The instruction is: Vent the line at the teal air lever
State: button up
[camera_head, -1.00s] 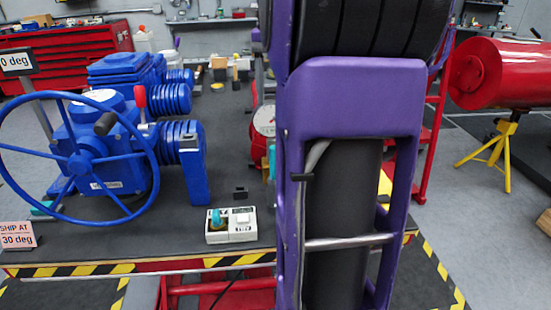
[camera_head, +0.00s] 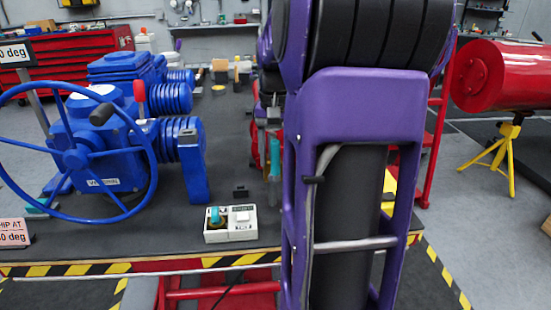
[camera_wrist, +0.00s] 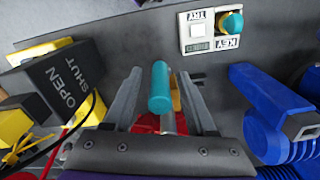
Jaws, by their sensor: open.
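The teal air lever (camera_wrist: 159,90) shows in the wrist view as an upright-looking teal cylinder with a rounded end. My gripper (camera_wrist: 158,84) is open, with one grey finger on each side of the lever and a visible gap to each. I cannot tell how deep the lever sits between the fingers. In the head view a strip of the teal lever (camera_head: 274,157) shows just left of my purple arm, below my grey gripper parts. Red and brass-coloured parts lie behind the lever in the wrist view, mostly hidden by it and the fingers.
A white key box (camera_head: 230,224) sits near the front edge.

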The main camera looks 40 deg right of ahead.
jog(key=shift+f, duration=0.1)
grip_shut()
dwell(1.4)
